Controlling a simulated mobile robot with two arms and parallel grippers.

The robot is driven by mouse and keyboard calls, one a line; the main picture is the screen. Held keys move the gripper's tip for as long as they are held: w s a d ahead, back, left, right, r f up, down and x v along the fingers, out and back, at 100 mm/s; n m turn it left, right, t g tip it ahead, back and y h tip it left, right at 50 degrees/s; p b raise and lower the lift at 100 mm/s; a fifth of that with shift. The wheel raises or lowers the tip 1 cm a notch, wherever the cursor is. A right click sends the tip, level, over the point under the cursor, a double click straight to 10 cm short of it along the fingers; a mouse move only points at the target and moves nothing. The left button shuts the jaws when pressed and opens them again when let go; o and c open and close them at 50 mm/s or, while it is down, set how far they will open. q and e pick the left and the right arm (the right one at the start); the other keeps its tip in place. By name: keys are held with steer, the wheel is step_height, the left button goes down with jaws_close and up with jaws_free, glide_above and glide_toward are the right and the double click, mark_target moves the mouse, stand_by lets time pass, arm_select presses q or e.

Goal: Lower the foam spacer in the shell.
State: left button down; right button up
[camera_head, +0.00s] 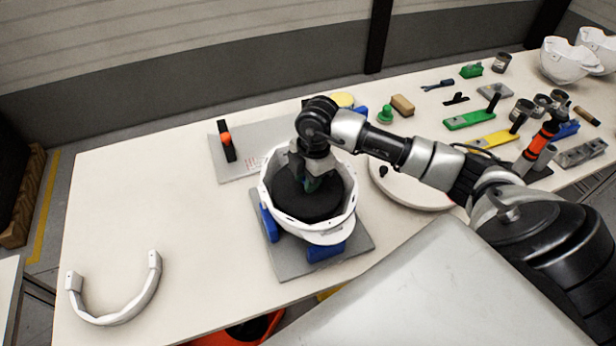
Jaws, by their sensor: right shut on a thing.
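The white helmet shell (342,228) sits open side up on blue supports (327,250) on a grey plate (293,265) in the middle of the table. The dark round foam spacer (297,202) is inside the shell, within its rim. My right gripper (310,183) reaches down into the shell from above and is shut on the spacer. Its fingertips are partly hidden by the wrist, and the underside of the spacer is hidden by the shell wall. My left gripper is not in view.
A white curved band (118,318) lies at the front left. A white round plate (415,192) is under my right arm. Several tools crowd the right.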

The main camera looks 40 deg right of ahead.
steer(key=shift+s+f, duration=0.3)
steer(key=shift+f, duration=0.2)
steer(key=o, duration=1)
step_height(320, 180, up, 11)
steer(key=d+b, duration=0.1)
steer(key=shift+w+d+r+b, duration=0.15)
steer(key=shift+w+d+b, duration=0.1)
steer(key=shift+b, duration=0.1)
